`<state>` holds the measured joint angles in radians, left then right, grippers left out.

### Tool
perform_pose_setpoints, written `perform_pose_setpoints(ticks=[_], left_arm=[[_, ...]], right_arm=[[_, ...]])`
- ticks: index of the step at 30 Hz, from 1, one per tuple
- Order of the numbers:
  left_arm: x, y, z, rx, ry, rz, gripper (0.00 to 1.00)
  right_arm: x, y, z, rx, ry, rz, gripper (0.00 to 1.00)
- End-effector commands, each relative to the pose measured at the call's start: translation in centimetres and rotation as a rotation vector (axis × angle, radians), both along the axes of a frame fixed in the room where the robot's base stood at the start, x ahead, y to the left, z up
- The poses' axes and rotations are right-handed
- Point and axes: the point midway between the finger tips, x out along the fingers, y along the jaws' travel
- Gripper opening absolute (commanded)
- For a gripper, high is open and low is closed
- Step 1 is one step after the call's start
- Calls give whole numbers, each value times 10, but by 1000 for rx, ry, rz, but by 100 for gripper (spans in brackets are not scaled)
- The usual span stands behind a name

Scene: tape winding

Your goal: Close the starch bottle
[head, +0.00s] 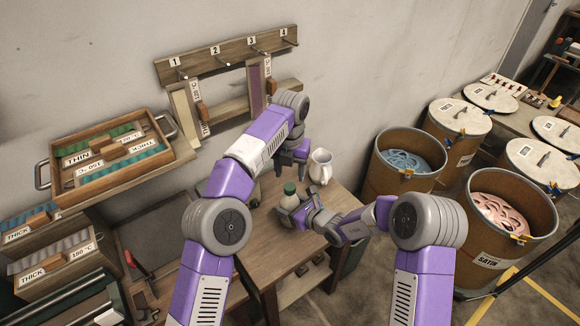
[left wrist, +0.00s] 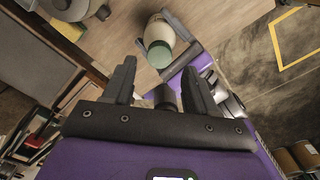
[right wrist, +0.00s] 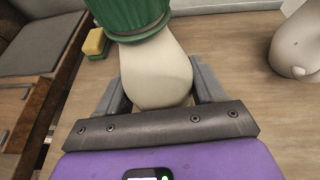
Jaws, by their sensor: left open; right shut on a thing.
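The starch bottle (head: 289,202) stands on the small wooden table with a green cap (head: 290,188) on top. The cream body (right wrist: 158,70) and the ribbed green cap (right wrist: 130,18) fill the upper right wrist view. I cannot tell how tight the cap is. My right gripper (right wrist: 158,92) is shut on the bottle's body from the side. My left gripper (left wrist: 157,72) is open and empty above the bottle. In the left wrist view the green cap (left wrist: 160,53) lies just beyond its fingertips, apart from them.
A white pitcher (head: 320,167) stands close behind the bottle, to its right. A yellow sponge (right wrist: 95,43) lies on the table near the bottle. A wall rack with numbered hooks (head: 226,55) is behind. Large drums (head: 404,160) stand to the right.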

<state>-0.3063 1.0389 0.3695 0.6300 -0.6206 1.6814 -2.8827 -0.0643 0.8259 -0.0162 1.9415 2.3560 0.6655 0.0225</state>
Motion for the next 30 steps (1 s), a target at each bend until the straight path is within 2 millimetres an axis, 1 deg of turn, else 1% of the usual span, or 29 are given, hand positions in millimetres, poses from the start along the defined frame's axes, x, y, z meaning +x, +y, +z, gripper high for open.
perform_pose_setpoints(ticks=[5, 30], left_arm=[[0, 0, 2, 0, 0, 273, 57], [-1, 0, 15, 0, 0, 1867, 57]], right_arm=[[0, 0, 0, 0, 0, 0, 0], [0, 0, 0, 0, 0, 0, 0]])
